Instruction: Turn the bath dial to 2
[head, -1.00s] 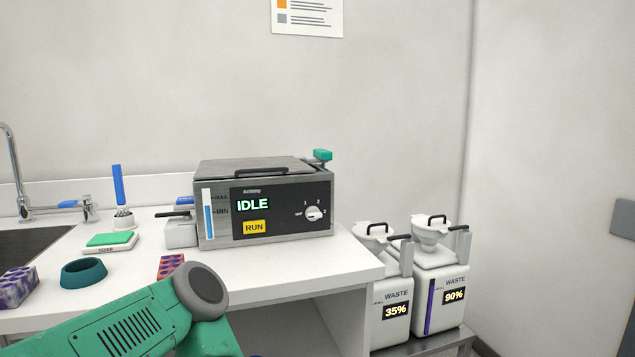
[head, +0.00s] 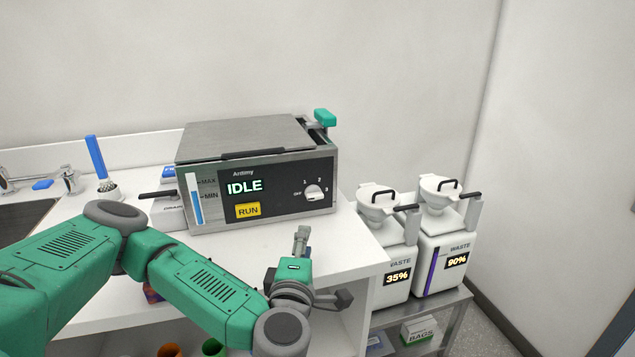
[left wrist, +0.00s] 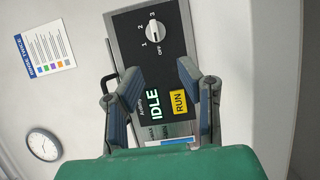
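The bath (head: 250,218) is a grey metal box with a black front panel on the counter in the head view. Its white round dial (head: 314,193) is at the panel's right, with OFF, 1, 2 and 3 around it. The dial's bar looks roughly level; I cannot tell its exact setting. The dial also shows in the left wrist view (left wrist: 155,31), beyond the fingertips. My left gripper (head: 302,233) is below and in front of the dial, apart from it. In the left wrist view its fingers (left wrist: 159,67) are spread and empty. My right gripper is not in view.
The bath's display reads IDLE above a yellow RUN button (head: 247,210). A green-handled part (head: 325,118) stands at its back right. Two waste containers (head: 397,262) (head: 444,250) stand right of the counter. The counter (head: 345,240) is clear before the dial.

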